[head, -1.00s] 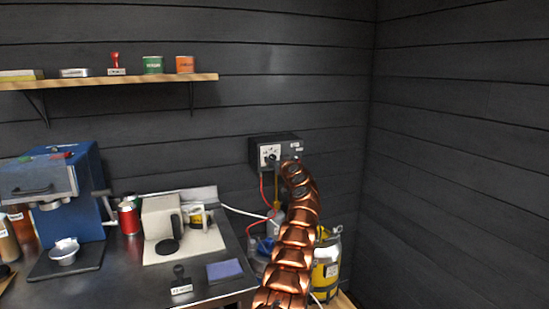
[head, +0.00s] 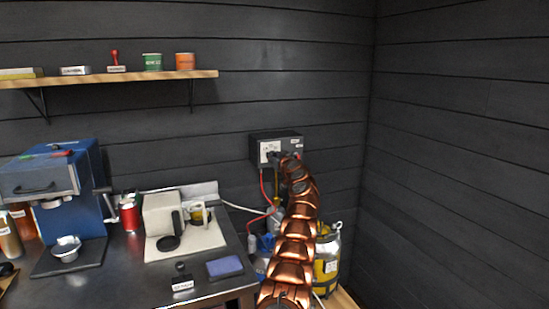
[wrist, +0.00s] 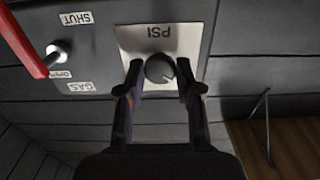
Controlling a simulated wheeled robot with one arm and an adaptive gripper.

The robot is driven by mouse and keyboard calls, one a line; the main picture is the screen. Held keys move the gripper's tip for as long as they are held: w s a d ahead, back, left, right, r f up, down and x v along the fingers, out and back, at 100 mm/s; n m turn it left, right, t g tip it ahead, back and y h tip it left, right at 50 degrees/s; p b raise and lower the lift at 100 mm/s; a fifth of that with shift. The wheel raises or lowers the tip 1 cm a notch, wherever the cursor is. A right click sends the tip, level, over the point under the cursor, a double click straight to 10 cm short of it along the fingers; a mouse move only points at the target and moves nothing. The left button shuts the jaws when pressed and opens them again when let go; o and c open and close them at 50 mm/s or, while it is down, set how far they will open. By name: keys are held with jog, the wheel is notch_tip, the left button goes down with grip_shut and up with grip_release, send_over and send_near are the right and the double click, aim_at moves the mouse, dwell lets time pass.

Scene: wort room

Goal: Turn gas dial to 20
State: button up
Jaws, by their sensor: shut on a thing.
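The gas dial (wrist: 160,69) is a round dark knob on a white plate marked PSI (wrist: 205,35), upside down in the wrist view. My gripper (wrist: 159,75) has one dark finger on each side of the dial and is shut on it. A light mark shows on the dial's edge, but the scale numbers are too small or hidden to read. In the head view the dark control box (head: 290,140) hangs on the wall, and my gripper (head: 277,159) covers the dial there.
A red lever (wrist: 22,42) with a metal pivot sits beside the dial, near labels GAS, SHUT and OPEN. Red and yellow hoses hang below the box. A yellow-and-steel cylinder (head: 333,262) stands below right. The steel counter (head: 130,275) with a coffee machine (head: 55,190) is at left.

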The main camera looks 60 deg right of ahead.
grip_shut()
jog(key=m+p, duration=0.1)
jog(key=m, duration=1.3)
jog(key=shift+r, duration=0.1)
jog(key=m+p, duration=0.1)
jog(key=m, duration=0.4)
jog(key=shift+m+p, duration=0.4)
dwell(0.5)
